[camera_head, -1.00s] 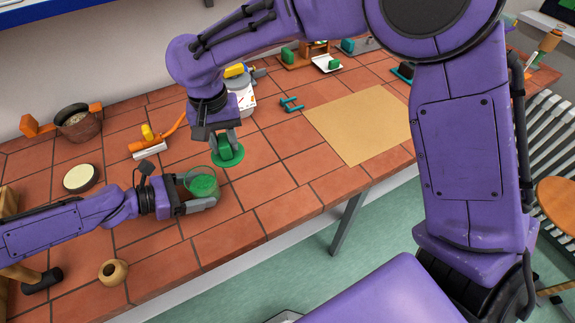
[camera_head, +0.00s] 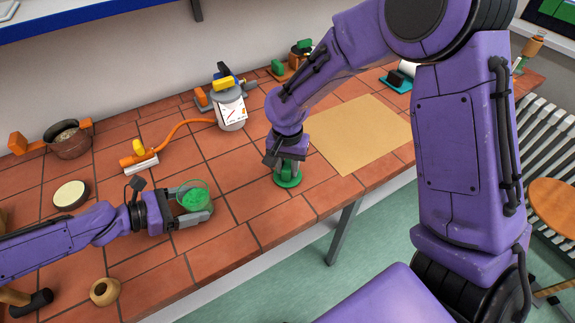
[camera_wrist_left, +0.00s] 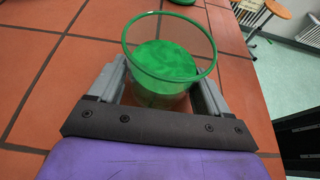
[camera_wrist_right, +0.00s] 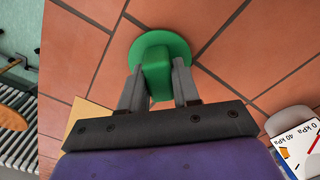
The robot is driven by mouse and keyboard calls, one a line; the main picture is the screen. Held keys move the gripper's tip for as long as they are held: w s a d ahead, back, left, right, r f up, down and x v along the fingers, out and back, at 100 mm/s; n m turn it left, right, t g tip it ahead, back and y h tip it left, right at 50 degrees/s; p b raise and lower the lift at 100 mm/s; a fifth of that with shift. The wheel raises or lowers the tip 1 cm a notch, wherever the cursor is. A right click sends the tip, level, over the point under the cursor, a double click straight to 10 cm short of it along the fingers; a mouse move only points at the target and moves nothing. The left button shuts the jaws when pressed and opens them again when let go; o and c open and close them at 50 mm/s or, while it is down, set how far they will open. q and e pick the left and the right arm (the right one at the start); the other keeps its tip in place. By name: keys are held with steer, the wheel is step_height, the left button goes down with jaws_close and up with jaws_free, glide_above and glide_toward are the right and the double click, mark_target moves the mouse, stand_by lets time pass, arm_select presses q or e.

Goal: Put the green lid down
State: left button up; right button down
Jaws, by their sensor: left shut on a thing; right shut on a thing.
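The green lid (camera_head: 288,182) is a round disc with a block-shaped knob. My right gripper (camera_head: 287,166) points down and is shut on the knob; the right wrist view shows the fingers on both sides of the lid's knob (camera_wrist_right: 156,66). The lid is at or just above the tiles; I cannot tell if it touches. My left gripper (camera_head: 192,205) is shut around a clear jar (camera_head: 187,189) with a green rim and green contents. The jar stands open and upright on the tiles, also seen in the left wrist view (camera_wrist_left: 165,85).
A tan mat (camera_head: 360,132) lies right of the lid. A white canister with a gauge (camera_head: 230,112) stands behind, with an orange hose (camera_head: 180,130). A brown pot (camera_head: 70,142), a cream-topped disc (camera_head: 70,194) and a small tan vase (camera_head: 104,291) are at left. Tiles between jar and lid are clear.

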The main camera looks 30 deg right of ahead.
mark_target(287, 164)
arm_select(q)
steer(key=shift+f, duration=0.1)
arm_select(e)
steer(key=shift+f, duration=0.2)
steer(key=c, duration=0.8)
jaws_free()
step_height(287, 164, up, 12)
steer(key=shift+r, duration=0.2)
arm_select(q)
steer(key=o, duration=1.1)
steer(key=shift+w, duration=0.1)
